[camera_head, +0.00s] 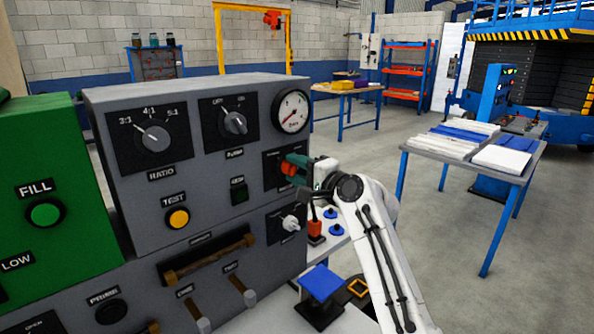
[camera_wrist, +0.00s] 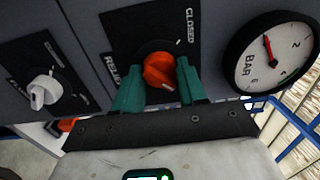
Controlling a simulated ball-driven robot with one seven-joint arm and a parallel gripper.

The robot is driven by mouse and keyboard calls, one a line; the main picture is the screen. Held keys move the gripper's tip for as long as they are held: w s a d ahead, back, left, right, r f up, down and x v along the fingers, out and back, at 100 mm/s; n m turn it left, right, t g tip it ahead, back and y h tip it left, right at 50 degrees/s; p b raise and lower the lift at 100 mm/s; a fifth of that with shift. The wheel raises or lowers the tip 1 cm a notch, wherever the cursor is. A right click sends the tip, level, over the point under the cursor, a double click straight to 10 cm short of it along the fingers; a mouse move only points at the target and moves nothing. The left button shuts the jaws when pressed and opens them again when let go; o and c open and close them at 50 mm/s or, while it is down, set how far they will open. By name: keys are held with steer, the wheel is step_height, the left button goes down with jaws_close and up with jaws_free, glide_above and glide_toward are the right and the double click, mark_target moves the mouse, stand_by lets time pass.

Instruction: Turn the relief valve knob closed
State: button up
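The relief valve knob is orange and sits on a black plate marked RELIEF and CLOSED; it shows in the wrist view (camera_wrist: 160,70). My gripper (camera_wrist: 162,80) has green fingers on both sides of the knob. No clear gap shows between the fingers and the knob, so the gripper looks shut on it. The CLOSED label (camera_wrist: 190,27) is at the knob's upper right, with a small white mark below it. In the head view my gripper (camera_head: 292,170) reaches the right side of the grey panel, and the fingers partly hide the knob.
The pressure gauge (camera_wrist: 268,58) is just right of the knob in the wrist view. A white knob (camera_wrist: 43,90) is at the left. A grey panel (camera_head: 140,225) carries other knobs and buttons. A table with boards (camera_head: 425,152) stands apart at the right.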

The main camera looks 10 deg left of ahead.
steer(key=c, duration=0.5)
steer(key=shift+f, duration=0.1)
steer(key=shift+b, duration=0.3)
steer(key=n+b, duration=0.2)
steer(key=n, duration=0.1)
steer(key=shift+f+b, duration=0.2)
steer(key=shift+b, duration=0.2)
steer(key=n+b, duration=0.9)
steer(key=n, duration=0.5)
steer(key=shift+r+n+b, duration=0.1)
steer(key=shift+n+b, duration=0.3)
